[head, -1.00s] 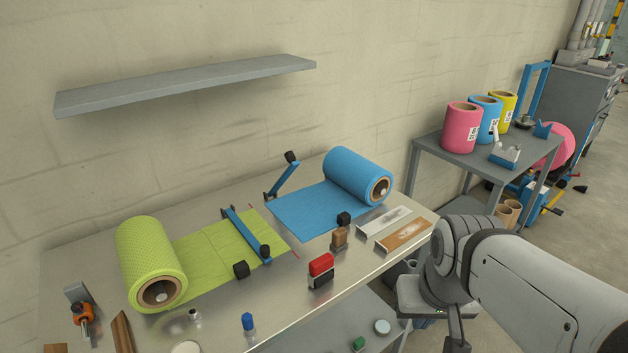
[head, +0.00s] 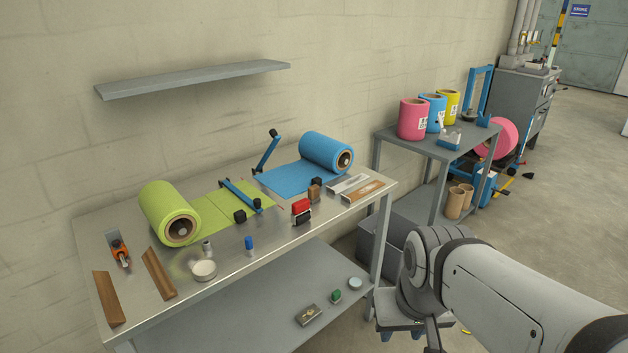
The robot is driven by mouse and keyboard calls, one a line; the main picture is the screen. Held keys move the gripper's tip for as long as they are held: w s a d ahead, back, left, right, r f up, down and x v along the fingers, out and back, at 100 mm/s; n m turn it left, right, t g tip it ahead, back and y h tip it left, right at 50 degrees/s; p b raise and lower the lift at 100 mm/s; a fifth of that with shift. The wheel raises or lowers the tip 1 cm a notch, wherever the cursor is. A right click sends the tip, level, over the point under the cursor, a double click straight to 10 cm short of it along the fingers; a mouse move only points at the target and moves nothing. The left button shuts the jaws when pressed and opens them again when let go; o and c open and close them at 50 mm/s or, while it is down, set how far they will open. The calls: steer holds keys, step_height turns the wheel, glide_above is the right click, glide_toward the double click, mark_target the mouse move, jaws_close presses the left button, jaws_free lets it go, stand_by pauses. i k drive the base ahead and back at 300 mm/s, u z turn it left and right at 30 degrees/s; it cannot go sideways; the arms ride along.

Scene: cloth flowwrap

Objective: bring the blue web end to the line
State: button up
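The blue web (head: 290,180) lies flat on the steel table, running left from its blue roll (head: 322,150). Its free end (head: 262,181) lies near the green web (head: 208,204), which comes from a green roll (head: 160,212). Small red marks of a line (head: 281,207) show near the table front between the webs; most of the line is hard to make out. A blue clamp bar (head: 241,194) lies across the green web. Another blue bar (head: 267,152) is raised behind the blue web. My gripper (head: 401,334) hangs at lower right, away from the webs; its opening is unclear.
A red-and-black stamp (head: 301,211), a brown block (head: 314,192), a blue-capped bottle (head: 249,245) and a round tin (head: 204,270) stand towards the table front. Wooden strips (head: 108,299) lie at left. A wall shelf (head: 195,79) hangs above. A side table (head: 432,149) holds coloured rolls.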

mark_target(285, 181)
steer(key=z, duration=0.75)
steer(key=i, duration=1)
steer(key=u, duration=0.65)
steer(key=i, duration=1)
steer(key=u, duration=0.2)
